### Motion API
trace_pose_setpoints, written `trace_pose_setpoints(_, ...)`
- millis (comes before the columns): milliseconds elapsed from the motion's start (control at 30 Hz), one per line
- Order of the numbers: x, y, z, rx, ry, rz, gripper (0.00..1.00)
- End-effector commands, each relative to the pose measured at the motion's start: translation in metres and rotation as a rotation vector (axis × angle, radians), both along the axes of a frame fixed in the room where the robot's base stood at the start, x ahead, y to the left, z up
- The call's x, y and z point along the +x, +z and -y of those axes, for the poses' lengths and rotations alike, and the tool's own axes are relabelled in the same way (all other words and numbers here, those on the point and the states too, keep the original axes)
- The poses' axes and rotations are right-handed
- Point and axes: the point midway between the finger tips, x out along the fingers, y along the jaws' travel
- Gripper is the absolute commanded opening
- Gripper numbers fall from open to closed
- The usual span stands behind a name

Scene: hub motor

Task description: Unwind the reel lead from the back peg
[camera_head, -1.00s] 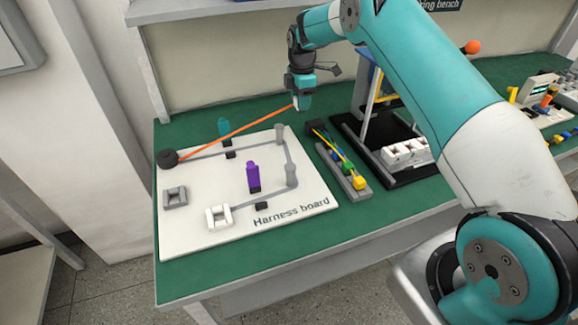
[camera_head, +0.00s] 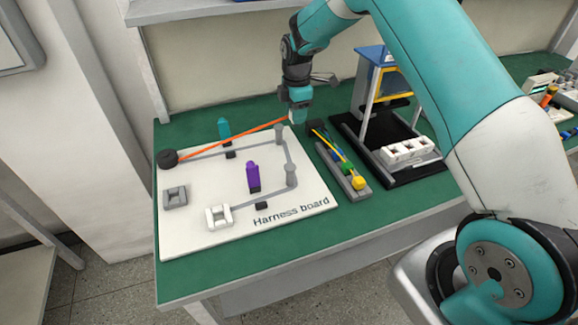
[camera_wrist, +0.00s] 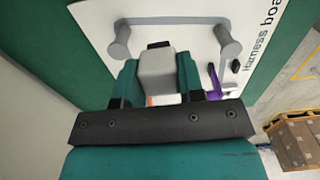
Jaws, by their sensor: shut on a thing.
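The orange lead (camera_head: 235,138) runs taut from the black reel (camera_head: 168,158) at the board's back left corner to my gripper (camera_head: 297,118). My gripper is shut on the lead's pale grey end block (camera_wrist: 157,73), which shows between the teal fingers in the wrist view. The grey back peg (camera_head: 279,134) stands just in front and left of my gripper. The lead passes close behind or above this peg's top; I cannot tell if they touch. The front peg (camera_head: 291,175) stands clear. Both pegs also show in the wrist view, back (camera_wrist: 121,40) and front (camera_wrist: 230,43).
The white harness board (camera_head: 240,232) carries a teal clip (camera_head: 223,128), a purple clip (camera_head: 253,176), a grey holder (camera_head: 175,196) and a white holder (camera_head: 218,216). A grey rack with coloured leads (camera_head: 345,168) and a black-based stand (camera_head: 375,150) lie to the right.

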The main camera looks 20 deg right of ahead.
Motion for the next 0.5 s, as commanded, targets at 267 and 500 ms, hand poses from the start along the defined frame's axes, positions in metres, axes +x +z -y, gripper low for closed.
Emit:
trace_pose_setpoints(267, -0.004, 0.001, -0.039, 0.0, 0.003, -0.001, 0.12)
trace_pose_setpoints(500, -0.008, 0.0, -0.072, 0.0, 0.003, -0.001, 0.12)
